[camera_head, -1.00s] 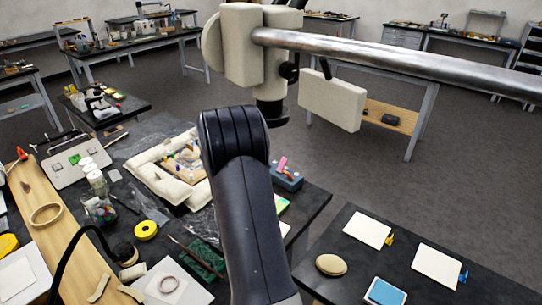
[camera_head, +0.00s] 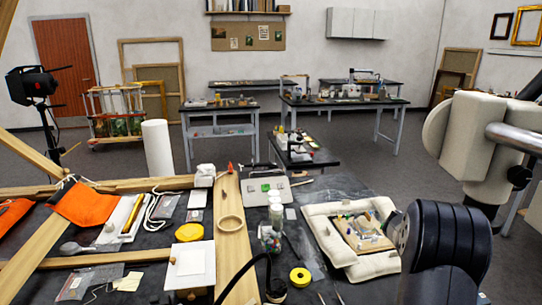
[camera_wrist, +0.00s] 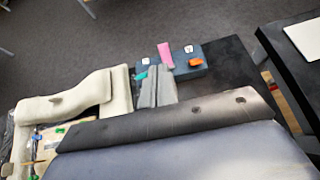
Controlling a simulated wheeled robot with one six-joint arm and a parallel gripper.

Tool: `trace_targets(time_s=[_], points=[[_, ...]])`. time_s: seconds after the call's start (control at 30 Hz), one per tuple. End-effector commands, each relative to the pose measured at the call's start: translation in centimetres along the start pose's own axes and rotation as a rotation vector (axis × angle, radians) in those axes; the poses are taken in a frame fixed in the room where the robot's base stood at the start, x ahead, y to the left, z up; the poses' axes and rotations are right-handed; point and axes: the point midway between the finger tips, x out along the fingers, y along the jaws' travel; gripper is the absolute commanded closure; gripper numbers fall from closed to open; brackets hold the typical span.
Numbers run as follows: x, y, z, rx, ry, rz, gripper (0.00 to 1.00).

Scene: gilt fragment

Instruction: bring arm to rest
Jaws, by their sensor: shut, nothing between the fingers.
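My gripper (camera_wrist: 158,72) shows in the wrist view as two grey fingers close together beyond the dark wrist body. It is shut and empty. Its tips appear near a dark blue block (camera_wrist: 212,68) that has a pink piece (camera_wrist: 166,55) and an orange piece on it; I cannot tell the height between them. In the head view my dark arm link (camera_head: 440,245) stands at the lower right, and the gripper is out of that view.
A cream padded frame (camera_head: 322,232) holding a gilt fragment (camera_head: 362,228) lies left of my arm. A cream instrument head (camera_head: 485,145) on a metal boom stands at the upper right. Jars (camera_head: 275,215) and a wooden beam (camera_head: 232,245) occupy the bench. Grey floor lies beyond.

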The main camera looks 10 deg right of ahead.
Motion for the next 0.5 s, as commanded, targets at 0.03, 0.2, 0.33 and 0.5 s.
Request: trace_targets(time_s=[0.03,0.2,0.33,0.5], points=[[0.7,-0.1,0.1,0.000,0.000,-0.004,1.00],[3.6,-0.2,0.1,0.000,0.001,-0.006,1.00],[6.2,-0.2,0.2,0.000,0.001,-0.005,1.00],[9.2,-0.1,0.1,0.000,0.001,-0.003,1.00]])
